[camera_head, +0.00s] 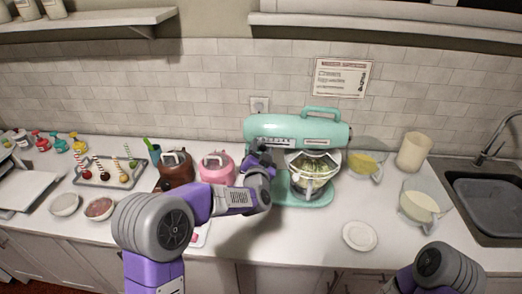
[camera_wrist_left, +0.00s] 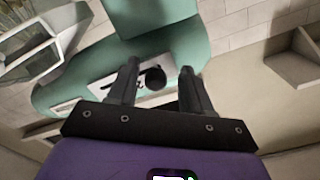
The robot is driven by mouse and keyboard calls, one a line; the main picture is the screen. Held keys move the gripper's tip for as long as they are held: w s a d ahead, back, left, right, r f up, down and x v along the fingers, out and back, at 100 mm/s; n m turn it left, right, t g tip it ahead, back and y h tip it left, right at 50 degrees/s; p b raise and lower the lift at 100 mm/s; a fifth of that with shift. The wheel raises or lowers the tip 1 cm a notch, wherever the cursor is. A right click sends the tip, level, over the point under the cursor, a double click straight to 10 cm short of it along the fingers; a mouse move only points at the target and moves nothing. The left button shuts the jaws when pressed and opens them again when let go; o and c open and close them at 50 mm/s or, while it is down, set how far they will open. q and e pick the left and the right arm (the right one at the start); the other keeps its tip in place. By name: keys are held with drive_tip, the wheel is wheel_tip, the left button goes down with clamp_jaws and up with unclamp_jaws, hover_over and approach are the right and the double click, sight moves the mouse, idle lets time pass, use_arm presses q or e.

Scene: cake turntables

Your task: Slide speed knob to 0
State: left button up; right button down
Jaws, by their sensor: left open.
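The teal stand mixer (camera_head: 290,128) stands on the counter against the tiled wall, with a bowl (camera_head: 313,172) under its head. My left gripper (camera_head: 262,160) is in front of the left part of the mixer, close to its side panel. In the left wrist view my left gripper (camera_wrist_left: 158,72) is open, with one finger on each side of a round dark speed knob (camera_wrist_left: 155,78). The knob sits on a pale panel (camera_wrist_left: 110,85) of the mixer; contact with the fingers cannot be told. The speed markings are too small to read. My right gripper is out of view.
A pink pot (camera_head: 216,167) and a brown pot (camera_head: 176,167) stand left of the mixer. A jug of yellow liquid (camera_head: 363,162), a cream-filled jug (camera_head: 420,207) and a white plate (camera_head: 359,236) are to the right. The counter's front middle is partly clear.

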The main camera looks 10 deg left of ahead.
use_arm(q)
drive_tip(key=s, duration=0.7)
drive_tip(key=shift+s+d+b, duration=0.3)
drive_tip(key=shift+d, duration=0.1)
drive_tip(key=shift+f, duration=0.1)
